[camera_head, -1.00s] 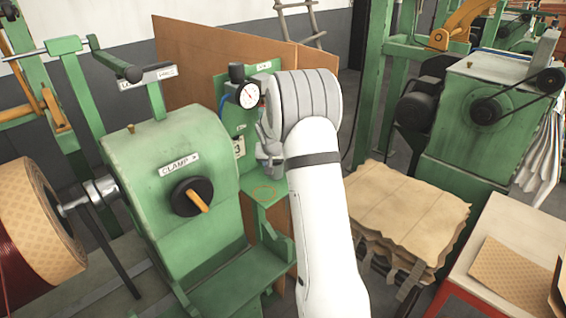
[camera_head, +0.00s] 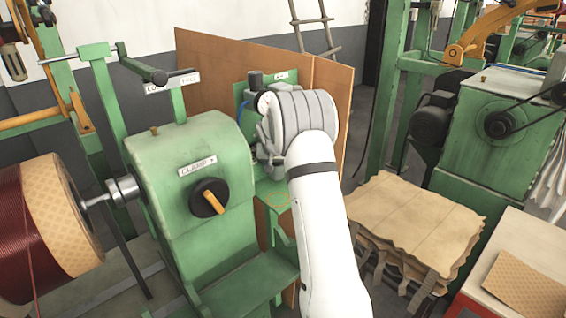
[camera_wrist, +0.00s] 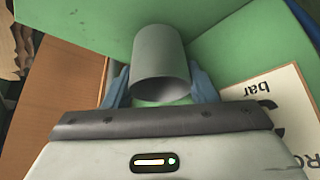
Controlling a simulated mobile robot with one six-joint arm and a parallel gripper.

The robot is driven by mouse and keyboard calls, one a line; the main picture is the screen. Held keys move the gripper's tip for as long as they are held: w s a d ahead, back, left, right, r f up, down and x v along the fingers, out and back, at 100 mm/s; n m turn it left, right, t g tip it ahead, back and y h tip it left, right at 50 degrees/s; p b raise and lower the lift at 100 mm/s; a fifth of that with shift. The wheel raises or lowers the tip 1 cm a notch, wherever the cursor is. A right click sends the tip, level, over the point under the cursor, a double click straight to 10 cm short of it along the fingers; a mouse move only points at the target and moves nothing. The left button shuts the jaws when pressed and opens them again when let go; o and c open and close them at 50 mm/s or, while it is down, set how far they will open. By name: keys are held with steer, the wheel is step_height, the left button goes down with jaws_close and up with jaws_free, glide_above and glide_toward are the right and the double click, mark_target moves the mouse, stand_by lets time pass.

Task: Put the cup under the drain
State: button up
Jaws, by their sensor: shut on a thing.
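A plain grey cup (camera_wrist: 160,62) sits between the two blue-grey fingers of my gripper (camera_wrist: 162,88) in the wrist view, its open end facing the camera. The gripper is shut on it. In the head view my gripper (camera_head: 268,158) is in front of the green upright panel (camera_head: 285,76), above a small green ledge. I cannot make out the cup in the head view or pick out a drain; my wrist covers much of the panel.
The green clamp machine (camera_head: 165,235) with its black knob stands just left of my gripper, beside a coil of dark red wire (camera_head: 25,230). Brown boards (camera_head: 215,60) stand behind the panel. A stack of brown sheets (camera_head: 415,220) is at the right. A printed plate (camera_wrist: 265,110) shows in the wrist view.

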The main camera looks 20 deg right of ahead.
steer(key=shift+w+d, duration=0.25)
steer(key=shift+d, duration=0.05)
